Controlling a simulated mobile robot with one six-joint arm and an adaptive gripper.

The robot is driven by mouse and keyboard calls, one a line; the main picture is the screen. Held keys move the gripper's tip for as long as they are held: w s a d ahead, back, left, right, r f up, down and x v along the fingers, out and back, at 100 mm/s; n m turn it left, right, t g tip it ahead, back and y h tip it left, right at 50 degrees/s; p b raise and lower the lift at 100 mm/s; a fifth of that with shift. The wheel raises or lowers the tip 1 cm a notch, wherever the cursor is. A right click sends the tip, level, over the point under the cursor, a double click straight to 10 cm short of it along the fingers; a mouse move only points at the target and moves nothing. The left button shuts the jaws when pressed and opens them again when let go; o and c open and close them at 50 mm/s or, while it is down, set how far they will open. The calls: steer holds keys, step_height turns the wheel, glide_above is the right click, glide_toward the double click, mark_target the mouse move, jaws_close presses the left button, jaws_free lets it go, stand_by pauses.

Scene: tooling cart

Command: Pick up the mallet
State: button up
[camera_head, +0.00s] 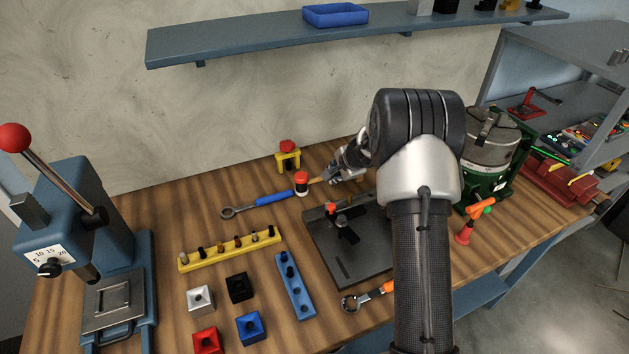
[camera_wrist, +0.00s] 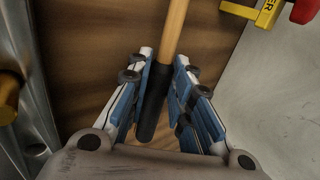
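The mallet shows in the head view with its red-and-white head (camera_head: 301,184) on the wooden bench and its light wooden handle running right toward my gripper. In the wrist view, its wooden handle (camera_wrist: 174,30) runs down from the top and ends in a black grip (camera_wrist: 152,108). My gripper (camera_wrist: 162,65) has its two blue-padded fingers on either side of the black grip, with a gap visible at least on the right. The gripper (camera_head: 340,172) is partly hidden by my arm in the head view. The mallet head is out of the wrist view.
A blue-handled wrench (camera_head: 262,201) lies just left of the mallet head. A yellow stand with a red top (camera_head: 288,158) is behind it. A dark fixture plate (camera_head: 335,262) lies in front of the gripper. A green machine (camera_head: 488,165) stands to the right.

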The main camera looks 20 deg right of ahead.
jaws_close()
steer(key=shift+r, duration=0.15)
